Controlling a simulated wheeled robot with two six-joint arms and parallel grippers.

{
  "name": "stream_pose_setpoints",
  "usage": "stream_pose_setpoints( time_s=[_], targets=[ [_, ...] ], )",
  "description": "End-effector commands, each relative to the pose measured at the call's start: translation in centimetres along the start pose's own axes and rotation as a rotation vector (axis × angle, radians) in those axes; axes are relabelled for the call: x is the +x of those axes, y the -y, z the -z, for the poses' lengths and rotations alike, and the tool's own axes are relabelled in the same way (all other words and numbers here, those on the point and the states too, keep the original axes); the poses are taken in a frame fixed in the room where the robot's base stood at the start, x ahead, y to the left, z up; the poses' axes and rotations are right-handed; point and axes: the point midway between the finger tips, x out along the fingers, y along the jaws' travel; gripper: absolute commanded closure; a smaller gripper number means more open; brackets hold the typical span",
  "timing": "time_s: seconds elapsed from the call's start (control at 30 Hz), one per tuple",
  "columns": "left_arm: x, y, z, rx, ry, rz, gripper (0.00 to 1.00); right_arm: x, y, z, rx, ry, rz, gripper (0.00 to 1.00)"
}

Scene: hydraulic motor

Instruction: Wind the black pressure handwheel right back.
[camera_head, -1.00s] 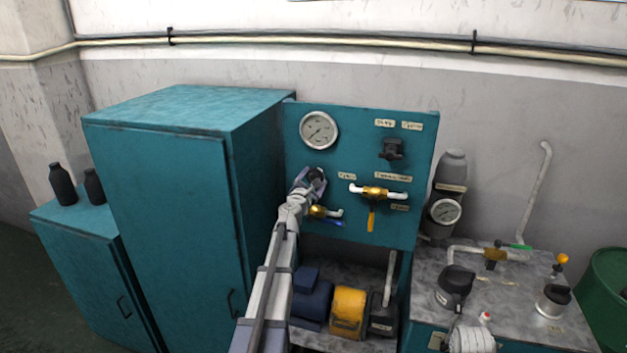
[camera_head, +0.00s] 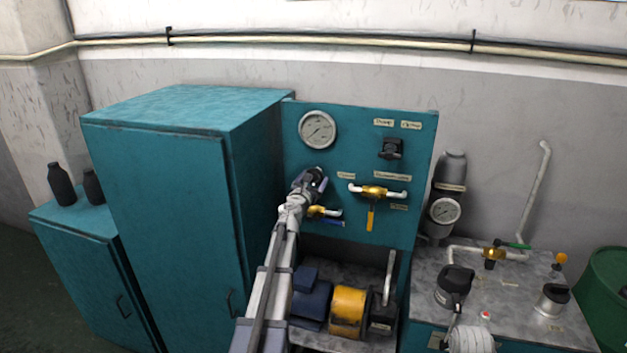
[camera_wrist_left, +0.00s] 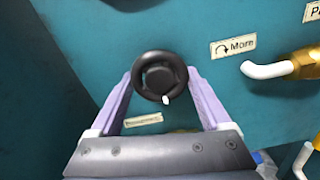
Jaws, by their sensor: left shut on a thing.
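The black pressure handwheel (camera_wrist_left: 159,62) is a small round wheel with a pale mark near its lower rim, on the teal panel (camera_head: 350,220). My left gripper (camera_wrist_left: 158,80) is shut on the handwheel, one purple finger on each side of its rim in the left wrist view. In the head view my left gripper (camera_head: 311,183) covers most of the wheel. A round pressure gauge (camera_head: 318,130) sits on the panel above the wheel. A "More" label with a curved arrow (camera_wrist_left: 233,46) is to the wheel's right. My right gripper is not in view.
A brass valve with a yellow lever (camera_head: 372,205) is right of the wheel, and another brass valve (camera_head: 320,211) sits close below it. A tall teal cabinet (camera_head: 170,190) stands left of the panel. A motor and yellow coupling (camera_head: 348,310) lie below.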

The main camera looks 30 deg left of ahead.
Motion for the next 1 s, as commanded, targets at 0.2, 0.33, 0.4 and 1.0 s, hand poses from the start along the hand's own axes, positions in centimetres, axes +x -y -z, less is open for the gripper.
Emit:
stream_pose_setpoints(
  time_s=[0.2,0.33,0.4,1.0],
  targets=[
    [-0.1,0.1,0.0,-0.002,0.000,0.002,0.75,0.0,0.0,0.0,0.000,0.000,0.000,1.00],
    [-0.1,0.1,0.0,-0.001,0.000,0.002,0.09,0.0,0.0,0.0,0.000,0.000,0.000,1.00],
    [-0.1,0.1,0.0,-0.001,0.000,0.002,0.01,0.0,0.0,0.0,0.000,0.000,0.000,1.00],
    [-3.2,0.1,0.0,0.000,0.000,0.000,0.00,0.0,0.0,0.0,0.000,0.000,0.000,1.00]
  ],
)
